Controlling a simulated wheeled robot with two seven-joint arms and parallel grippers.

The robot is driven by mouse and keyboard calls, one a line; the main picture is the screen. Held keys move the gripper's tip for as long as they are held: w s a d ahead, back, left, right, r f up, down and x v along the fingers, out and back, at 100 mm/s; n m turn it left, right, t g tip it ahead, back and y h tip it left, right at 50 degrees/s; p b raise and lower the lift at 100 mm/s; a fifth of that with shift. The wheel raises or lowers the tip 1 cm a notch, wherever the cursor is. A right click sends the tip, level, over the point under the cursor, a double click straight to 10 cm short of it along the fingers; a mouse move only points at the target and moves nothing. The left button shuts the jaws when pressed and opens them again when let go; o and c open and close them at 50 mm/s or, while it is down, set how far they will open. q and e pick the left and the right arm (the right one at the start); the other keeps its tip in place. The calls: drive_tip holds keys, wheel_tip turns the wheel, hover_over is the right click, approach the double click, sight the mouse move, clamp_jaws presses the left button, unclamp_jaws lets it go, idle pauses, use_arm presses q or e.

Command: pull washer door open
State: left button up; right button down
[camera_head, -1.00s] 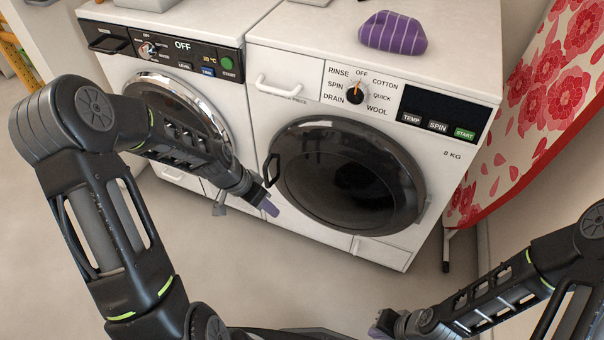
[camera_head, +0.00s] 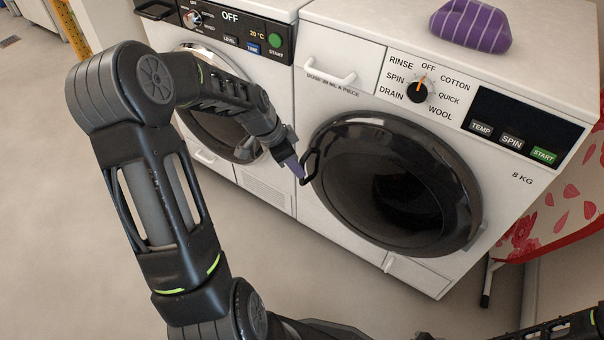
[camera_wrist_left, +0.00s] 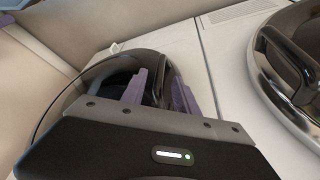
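The white washer (camera_head: 360,88) has a round, dark glass door (camera_head: 395,185) that looks shut, with a black loop handle (camera_head: 309,164) on its left rim. My left gripper (camera_head: 300,170) is at this handle, its purple fingertips close against it. In the left wrist view the fingers (camera_wrist_left: 160,90) are spread, with the dark handle (camera_wrist_left: 158,88) showing between them. I cannot tell whether either finger touches it. My right gripper is out of view; only part of that arm shows at the lower right.
A second washer (camera_head: 268,75) with a chrome door ring stands at the left, close beside this one. A purple striped cloth item (camera_head: 470,27) lies on top. A red floral ironing board (camera_head: 565,215) stands at the right. The floor in front is clear.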

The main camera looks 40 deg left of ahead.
sight(301, 180)
use_arm(q)
drive_tip(key=b+x, duration=0.1)
drive_tip(key=x, duration=0.4)
drive_tip(key=shift+f, duration=0.1)
clamp_jaws()
idle(1.3)
